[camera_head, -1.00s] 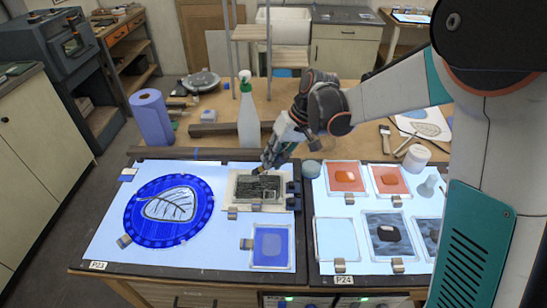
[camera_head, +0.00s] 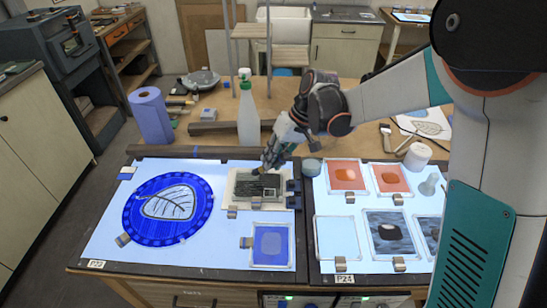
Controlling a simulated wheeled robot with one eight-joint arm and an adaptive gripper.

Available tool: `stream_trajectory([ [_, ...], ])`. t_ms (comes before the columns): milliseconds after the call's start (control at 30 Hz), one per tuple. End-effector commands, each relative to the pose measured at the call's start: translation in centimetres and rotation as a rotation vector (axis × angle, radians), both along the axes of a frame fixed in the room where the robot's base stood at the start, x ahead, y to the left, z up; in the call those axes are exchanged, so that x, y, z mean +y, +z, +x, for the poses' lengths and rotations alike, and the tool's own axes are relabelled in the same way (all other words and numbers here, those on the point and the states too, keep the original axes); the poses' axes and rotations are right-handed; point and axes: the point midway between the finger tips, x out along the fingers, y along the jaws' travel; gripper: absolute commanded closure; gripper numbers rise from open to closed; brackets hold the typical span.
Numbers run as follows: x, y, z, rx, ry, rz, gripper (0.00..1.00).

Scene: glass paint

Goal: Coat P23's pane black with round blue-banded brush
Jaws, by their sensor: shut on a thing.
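The left light board (camera_head: 110,232) carries the P23 label (camera_head: 96,264) at its front left corner. On it lie a round blue pane (camera_head: 134,228) with a pale leaf motif, a small blue square pane (camera_head: 271,244) in a clear frame, and a dark, streaked rectangular pane (camera_head: 250,186) on a cream pad (camera_head: 240,204). My gripper (camera_head: 268,163) is low over the far edge of the dark pane, pointing down, shut on a brush that is mostly hidden. A small yellowish bit shows below the fingers. I cannot make out a blue band or whether the bristles touch the pane.
A right board (camera_head: 378,268) labelled P24 holds several orange, clear and dark panes. Metal clips and dark blocks edge the panes.

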Motion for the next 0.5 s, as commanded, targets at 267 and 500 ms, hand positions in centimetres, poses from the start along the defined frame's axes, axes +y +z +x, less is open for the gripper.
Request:
stream_trajectory([
  [267,0.01,-0.14,0.00,0.000,0.000,0.000,1.00],
  [500,0.76,-0.18,0.04,0.000,0.001,0.000,1.00],
])
